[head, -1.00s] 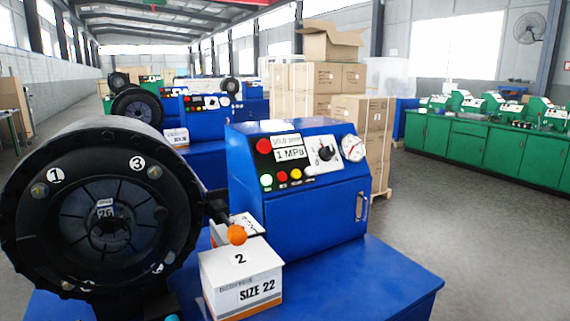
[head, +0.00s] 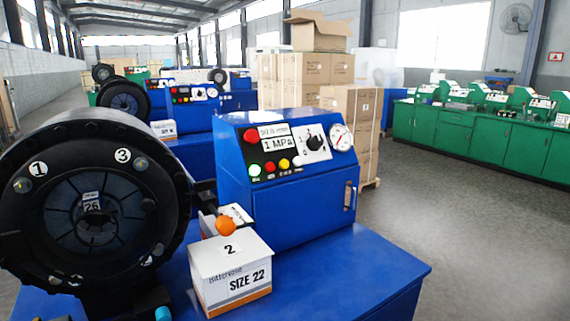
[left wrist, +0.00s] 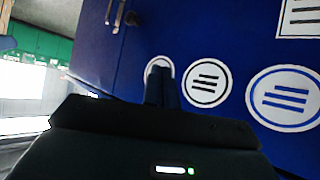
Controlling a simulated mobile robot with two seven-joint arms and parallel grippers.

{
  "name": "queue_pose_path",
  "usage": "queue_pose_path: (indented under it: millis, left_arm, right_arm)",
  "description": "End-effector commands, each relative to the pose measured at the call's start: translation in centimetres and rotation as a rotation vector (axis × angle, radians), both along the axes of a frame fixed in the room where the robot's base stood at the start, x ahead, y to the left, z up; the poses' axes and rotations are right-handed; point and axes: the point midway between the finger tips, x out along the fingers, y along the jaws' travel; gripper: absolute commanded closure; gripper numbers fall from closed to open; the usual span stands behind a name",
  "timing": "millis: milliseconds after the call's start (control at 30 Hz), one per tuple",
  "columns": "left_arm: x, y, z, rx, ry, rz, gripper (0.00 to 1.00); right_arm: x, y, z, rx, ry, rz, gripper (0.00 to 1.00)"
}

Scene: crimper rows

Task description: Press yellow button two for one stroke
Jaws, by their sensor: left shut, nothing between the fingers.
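The blue control box (head: 300,220) of the crimper stands in the middle of the head view. Its sloped panel has a small yellow button (head: 284,164), between a red button (head: 270,167) and a dark knob. A lit pale-green button (head: 255,170) is at the left of the row. A white box in front carries a "2" label (head: 230,249). My left gripper (left wrist: 161,75) shows only in the left wrist view, shut and empty, before a blue surface with round white labels (left wrist: 207,83). Contact with that surface cannot be told. My right gripper is in neither view.
The big black crimping head (head: 95,210) fills the left side. An orange ball knob (head: 225,225) sticks up beside the white SIZE 22 box (head: 232,277). A large red button (head: 251,135) and a gauge (head: 340,137) are on the panel. Open floor lies right.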

Motion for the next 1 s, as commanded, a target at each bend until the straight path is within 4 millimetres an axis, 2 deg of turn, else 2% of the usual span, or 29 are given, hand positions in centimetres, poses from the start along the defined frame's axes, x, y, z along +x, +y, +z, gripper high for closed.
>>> queue_pose_path:
  millis: [100, 533, 1000]
  left_arm:
    - [0.01, 0.0, 0.0, 0.0, 0.0, 0.0, 1.0]
    - [0.02, 0.0, 0.01, 0.0, -0.001, 0.0, 1.0]
    - [0.04, 0.01, 0.02, 0.0, -0.001, 0.0, 1.0]
  right_arm:
    - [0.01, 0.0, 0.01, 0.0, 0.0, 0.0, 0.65]
    - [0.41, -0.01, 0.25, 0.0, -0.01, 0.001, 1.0]
    - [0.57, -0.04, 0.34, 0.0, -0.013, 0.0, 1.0]
